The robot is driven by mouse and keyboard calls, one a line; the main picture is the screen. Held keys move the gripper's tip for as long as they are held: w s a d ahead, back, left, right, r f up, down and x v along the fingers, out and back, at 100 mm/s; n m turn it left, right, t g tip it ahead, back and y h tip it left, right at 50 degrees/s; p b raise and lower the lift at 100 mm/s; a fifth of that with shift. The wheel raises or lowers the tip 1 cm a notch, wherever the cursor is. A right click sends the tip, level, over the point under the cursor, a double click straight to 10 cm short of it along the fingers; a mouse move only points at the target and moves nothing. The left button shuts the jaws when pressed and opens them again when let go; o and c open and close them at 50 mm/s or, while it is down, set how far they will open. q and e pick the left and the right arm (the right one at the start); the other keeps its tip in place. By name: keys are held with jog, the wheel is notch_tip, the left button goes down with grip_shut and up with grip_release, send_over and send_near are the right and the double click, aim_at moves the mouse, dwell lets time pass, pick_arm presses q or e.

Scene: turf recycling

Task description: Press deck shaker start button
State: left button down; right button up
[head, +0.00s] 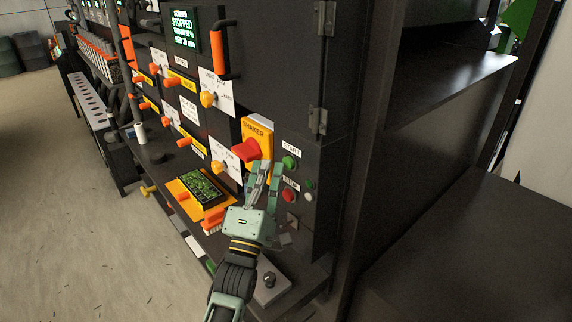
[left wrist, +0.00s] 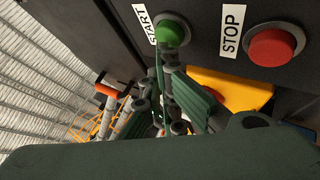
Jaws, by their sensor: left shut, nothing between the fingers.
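The green START button (head: 289,162) sits on the dark panel to the right of the yellow SHAKER plate (head: 256,130) with its red knob (head: 247,150). My left gripper (head: 265,167) is shut and empty, in front of the panel, just left of and below the green button in the head view. In the left wrist view its fingers (left wrist: 164,62) overlap the button's lower edge. I cannot tell whether they touch it. A screen (head: 184,29) reads STOPPED. My right gripper is out of view.
The red STOP button (head: 288,195) is below START; it also shows in the left wrist view (left wrist: 272,47). Orange knobs (head: 208,99) and an orange handle (head: 221,50) stick out at left. A small orange-framed display (head: 201,188) sits lower left. Open floor (head: 70,220) lies further left.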

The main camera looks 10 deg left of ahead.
pick_arm(q)
jog(key=shift+w+d, duration=0.3)
jog(key=shift+w, duration=0.05)
dwell(0.8)
dwell(0.4)
jog(key=shift+s+a, duration=0.5)
jog(key=shift+s, duration=0.2)
jog(key=shift+p, duration=0.3)
jog(key=s+a+p, duration=0.1)
jog(key=s, duration=0.1)
jog(key=s+a, duration=0.2)
jog(key=shift+p, duration=0.35)
